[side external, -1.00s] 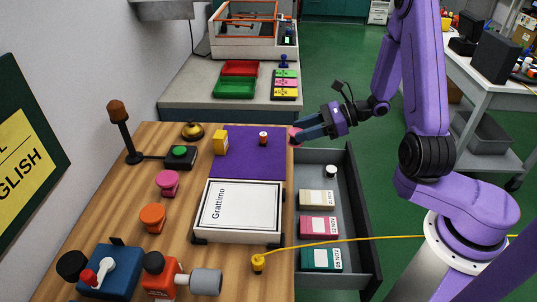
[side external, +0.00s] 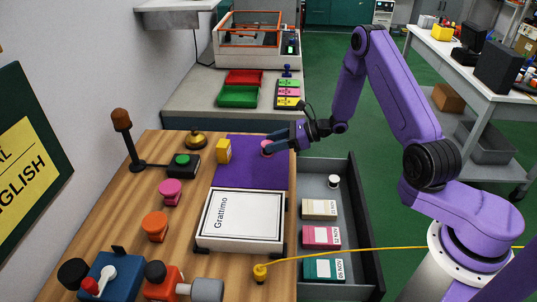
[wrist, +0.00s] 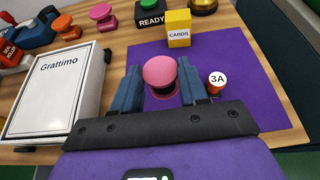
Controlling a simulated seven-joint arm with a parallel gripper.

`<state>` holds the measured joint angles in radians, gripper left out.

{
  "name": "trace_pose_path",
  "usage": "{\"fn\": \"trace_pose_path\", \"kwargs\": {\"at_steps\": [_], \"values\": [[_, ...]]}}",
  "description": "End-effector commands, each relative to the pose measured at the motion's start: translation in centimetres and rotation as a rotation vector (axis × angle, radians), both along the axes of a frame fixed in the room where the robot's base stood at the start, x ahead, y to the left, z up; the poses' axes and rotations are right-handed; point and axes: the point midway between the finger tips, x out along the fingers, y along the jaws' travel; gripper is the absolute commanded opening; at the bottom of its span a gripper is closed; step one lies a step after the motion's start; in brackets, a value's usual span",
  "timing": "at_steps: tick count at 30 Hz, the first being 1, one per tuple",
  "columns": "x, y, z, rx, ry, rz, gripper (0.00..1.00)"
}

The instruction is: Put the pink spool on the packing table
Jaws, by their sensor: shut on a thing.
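My gripper (side external: 272,146) is shut on a pink spool (wrist: 160,72) with a round flat top. In the wrist view it sits between the two blue fingers (wrist: 163,90), over the purple mat (wrist: 265,100). In the side view the spool (side external: 265,148) shows at the fingertips, above the mat (side external: 250,178) on the wooden table (side external: 185,232). I cannot tell whether it touches the mat. A second pink piece of similar shape (side external: 170,190) stands on the wood at the left, also in the wrist view (wrist: 100,12).
A yellow cards box (wrist: 179,28) and a small red-and-white piece marked 3A (wrist: 216,83) stand close to the held spool. A white Grattimo box (side external: 240,220) lies in front of the mat. An open drawer (side external: 345,225) is at the right; a white table (side external: 460,65) stands far right.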

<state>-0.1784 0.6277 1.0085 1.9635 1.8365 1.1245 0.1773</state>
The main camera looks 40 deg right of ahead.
Motion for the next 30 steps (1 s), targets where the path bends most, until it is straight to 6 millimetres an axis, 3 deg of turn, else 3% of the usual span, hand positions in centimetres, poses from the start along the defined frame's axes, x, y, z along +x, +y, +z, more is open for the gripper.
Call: {"fn": "trace_pose_path", "kwargs": {"at_steps": [6,11,19,30], "values": [[2.0,0.1,-2.4,0.001,0.0,0.001,0.14],[2.5,0.1,-3.1,0.0,-0.001,0.001,0.14],[2.8,0.1,-6.1,0.001,0.001,0.0,0.14],[2.8,0.0,-6.5,0.0,-0.001,0.0,0.14]]}}
